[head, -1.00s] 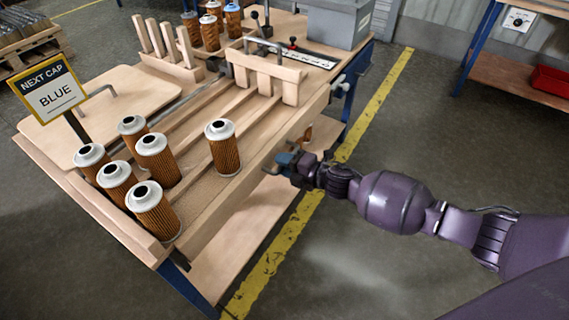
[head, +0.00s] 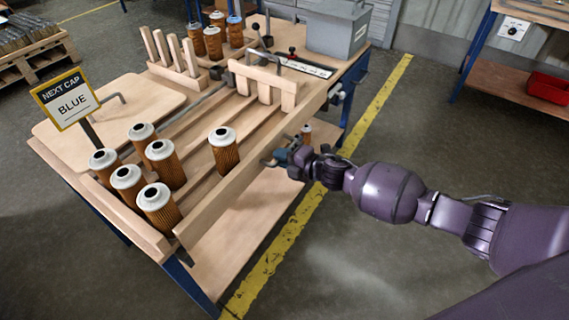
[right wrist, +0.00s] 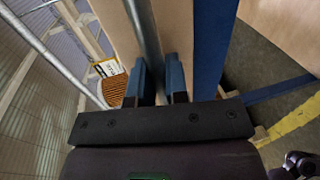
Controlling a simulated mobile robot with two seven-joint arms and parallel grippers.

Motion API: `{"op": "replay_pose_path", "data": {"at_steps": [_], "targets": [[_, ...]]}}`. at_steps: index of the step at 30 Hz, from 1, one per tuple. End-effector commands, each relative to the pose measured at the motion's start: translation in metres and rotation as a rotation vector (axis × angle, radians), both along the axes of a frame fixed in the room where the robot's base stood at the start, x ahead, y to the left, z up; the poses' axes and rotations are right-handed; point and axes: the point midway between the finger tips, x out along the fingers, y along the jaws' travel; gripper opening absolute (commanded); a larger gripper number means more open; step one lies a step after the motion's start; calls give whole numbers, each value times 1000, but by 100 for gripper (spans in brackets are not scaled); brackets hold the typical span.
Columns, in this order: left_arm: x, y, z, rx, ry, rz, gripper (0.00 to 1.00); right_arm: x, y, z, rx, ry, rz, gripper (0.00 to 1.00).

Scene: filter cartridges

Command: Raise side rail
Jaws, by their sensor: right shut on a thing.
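The side rail (head: 232,190) is a long wooden board on edge along the right side of the workbench. It stands above the lanes beside it. My right gripper (head: 279,157) is at the rail's outer face, shut on its metal handle. In the right wrist view the grey handle bar (right wrist: 150,45) runs between the two blue fingers of the right gripper (right wrist: 158,82). The hold at the fingertips is partly hidden. My left gripper is not in view.
Several filter cartridges stand at the near left of the bench, with one (head: 223,148) alone near the rail. A wooden gate (head: 265,78) crosses the lanes. A NEXT CAP BLUE sign (head: 66,98) stands left. A grey box (head: 338,27) stands behind. Floor right of the bench is clear.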

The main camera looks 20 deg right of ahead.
Motion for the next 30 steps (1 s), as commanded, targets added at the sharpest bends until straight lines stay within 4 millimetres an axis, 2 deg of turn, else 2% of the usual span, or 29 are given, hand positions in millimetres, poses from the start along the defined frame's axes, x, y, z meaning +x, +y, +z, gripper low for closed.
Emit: {"op": "replay_pose_path", "data": {"at_steps": [1,6,10,11,15,25,30], "targets": [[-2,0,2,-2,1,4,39,2,0,11,3,-12,2,0],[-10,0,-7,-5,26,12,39,1,0,8,5,-7,2,0],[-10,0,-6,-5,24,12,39,2,0,9,6,-8,2,0],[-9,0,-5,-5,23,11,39,2,0,9,5,-9,2,19],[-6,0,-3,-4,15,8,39,2,0,8,4,-8,2,39],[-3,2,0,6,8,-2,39,-2,-2,6,2,-4,1,39],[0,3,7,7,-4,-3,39,-16,-14,11,0,-5,1,39]]}}
